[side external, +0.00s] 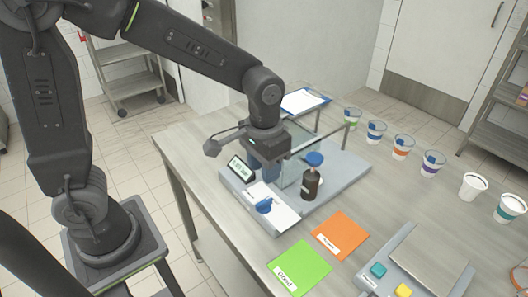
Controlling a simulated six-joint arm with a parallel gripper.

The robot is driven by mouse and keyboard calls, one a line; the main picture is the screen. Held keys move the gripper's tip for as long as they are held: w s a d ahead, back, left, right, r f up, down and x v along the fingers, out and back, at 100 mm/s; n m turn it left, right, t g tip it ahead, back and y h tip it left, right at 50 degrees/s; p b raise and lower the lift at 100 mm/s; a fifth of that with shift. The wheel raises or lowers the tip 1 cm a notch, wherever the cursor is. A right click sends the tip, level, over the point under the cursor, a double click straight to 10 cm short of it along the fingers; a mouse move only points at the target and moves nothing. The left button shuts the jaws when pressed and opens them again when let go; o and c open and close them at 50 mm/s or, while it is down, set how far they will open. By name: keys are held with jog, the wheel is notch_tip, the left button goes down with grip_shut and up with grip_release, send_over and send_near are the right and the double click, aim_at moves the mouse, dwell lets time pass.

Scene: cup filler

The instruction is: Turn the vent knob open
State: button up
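My gripper (265,165) points down over the left part of the grey filler base (345,180). A blue part shows right under it, and its fingertips are hard to make out. I cannot tell whether it is open or shut. A small blue knob (264,206) sits on a white plate (280,212) at the front of the base, apart from the gripper and nearer the camera. A dark brown bottle (310,184) stands on the base to the right, with a round blue piece (314,159) above it. I cannot tell for sure which blue part is the vent knob.
A small display (240,169) stands left of the gripper, and a clear panel (300,165) is close on its right. Green (302,268) and orange (340,235) cards lie in front. Several cups line the right side. A scale (430,258) is at front right.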

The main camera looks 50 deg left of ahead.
jog(key=shift+r, duration=1.85)
jog(key=s+a+r+t, duration=0.2)
jog(key=s+a+r, duration=0.1)
jog(key=s, duration=0.2)
jog(key=s+a+r+t, duration=0.2)
jog(key=s+a+t, duration=0.1)
jog(key=s, duration=0.3)
jog(key=shift+s+a+r+t, duration=0.3)
jog(key=shift+a+r, duration=0.1)
jog(key=shift+a, duration=0.1)
